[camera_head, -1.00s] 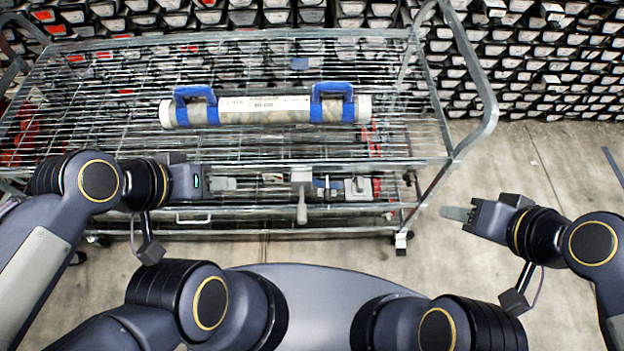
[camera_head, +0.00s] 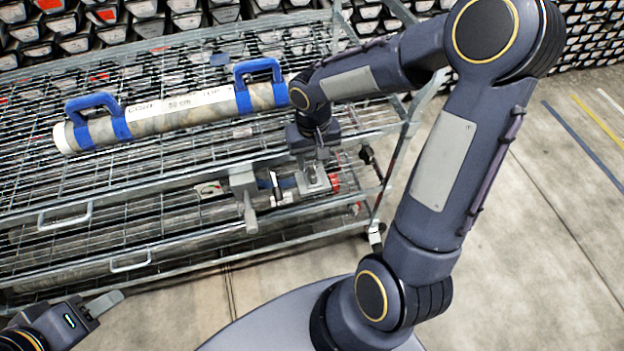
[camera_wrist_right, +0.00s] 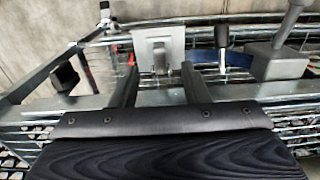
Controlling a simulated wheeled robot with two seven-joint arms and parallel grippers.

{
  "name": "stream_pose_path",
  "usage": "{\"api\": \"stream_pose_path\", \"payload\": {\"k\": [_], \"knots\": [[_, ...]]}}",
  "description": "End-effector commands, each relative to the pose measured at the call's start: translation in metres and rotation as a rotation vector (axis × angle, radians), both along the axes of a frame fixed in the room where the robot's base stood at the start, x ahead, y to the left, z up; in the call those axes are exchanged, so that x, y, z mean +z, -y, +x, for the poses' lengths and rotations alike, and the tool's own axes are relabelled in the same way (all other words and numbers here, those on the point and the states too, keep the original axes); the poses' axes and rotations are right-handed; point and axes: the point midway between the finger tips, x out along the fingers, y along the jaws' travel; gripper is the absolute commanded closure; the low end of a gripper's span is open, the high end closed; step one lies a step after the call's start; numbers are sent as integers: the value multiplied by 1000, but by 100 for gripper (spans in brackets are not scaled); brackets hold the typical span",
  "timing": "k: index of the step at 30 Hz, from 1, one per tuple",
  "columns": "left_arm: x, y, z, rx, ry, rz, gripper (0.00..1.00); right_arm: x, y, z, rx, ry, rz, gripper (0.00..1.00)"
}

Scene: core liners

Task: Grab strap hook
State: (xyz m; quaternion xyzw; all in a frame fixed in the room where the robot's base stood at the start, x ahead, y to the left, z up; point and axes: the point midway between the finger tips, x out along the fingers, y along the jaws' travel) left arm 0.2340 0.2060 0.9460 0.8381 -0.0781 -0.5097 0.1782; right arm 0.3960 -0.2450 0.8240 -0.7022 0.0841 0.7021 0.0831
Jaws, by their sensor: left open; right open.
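A grey metal strap hook (camera_head: 312,180) is at the front edge of the wire cart, beside a short blue strap (camera_head: 287,183) and a grey lever fitting (camera_head: 245,190). My right gripper (camera_head: 318,160) is open, reaching down just above the hook. In the right wrist view, the hook's pale plate (camera_wrist_right: 158,46) appears ahead of and between my open right fingers (camera_wrist_right: 157,82); contact cannot be told. The blue strap (camera_wrist_right: 225,58) lies right of it. My left gripper (camera_head: 108,302) is open and empty at the lower left, away from the hook. My right gripper partly hides the hook's upper part.
A core liner tube (camera_head: 180,112) with two blue handles lies on the cart's top wire shelf (camera_head: 40,185). The cart's rail and fittings crowd the hook. Racks of trays stand behind. The floor (camera_head: 540,260) at right is clear.

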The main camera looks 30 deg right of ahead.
Motion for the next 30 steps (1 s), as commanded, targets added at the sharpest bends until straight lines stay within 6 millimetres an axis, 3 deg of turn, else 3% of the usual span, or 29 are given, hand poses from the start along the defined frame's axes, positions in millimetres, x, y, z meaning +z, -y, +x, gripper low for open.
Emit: {"api": "stream_pose_path", "payload": {"k": [12,21,30], "knots": [[-3,0,0,0,1,0,57,-55,2,5,2,-3,2,58],[-3,0,0,0,0,0,57,-61,2,5,1,0,1,58],[-3,0,0,0,0,0,57,-60,2,5,1,0,1,95]]}}
